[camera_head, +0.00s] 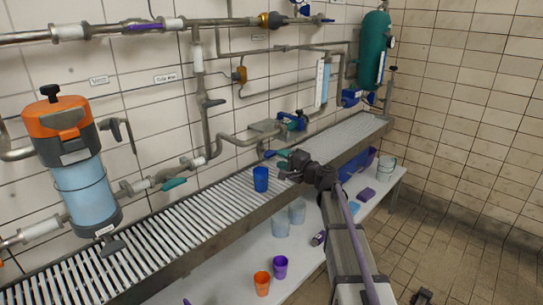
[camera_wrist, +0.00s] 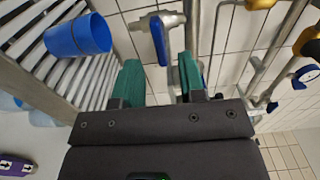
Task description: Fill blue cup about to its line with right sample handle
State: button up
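The blue cup (camera_head: 261,179) stands upright on the slatted rack, left of and a little below my gripper (camera_head: 281,159). It also shows at the upper left of the wrist view (camera_wrist: 78,36). A blue lever handle (camera_wrist: 158,40) on a metal tap lies ahead, in line with the gap and nearer the left finger. In the head view the handle is small beside my fingers.
The slatted rack (camera_head: 130,254) runs along the tiled wall under pipes. An orange-and-blue canister (camera_head: 78,165) stands left; a green cylinder (camera_head: 374,50) hangs back right. The shelf below holds an orange cup (camera_head: 262,284), a purple cup (camera_head: 280,267) and clear cups (camera_head: 280,222).

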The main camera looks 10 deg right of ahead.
aim_at(273, 155)
jog(key=x, duration=0.5)
jog(key=shift+w+a, duration=0.15)
jog(key=shift+a, duration=0.05)
jog(key=shift+c, duration=0.3)
grip_shut()
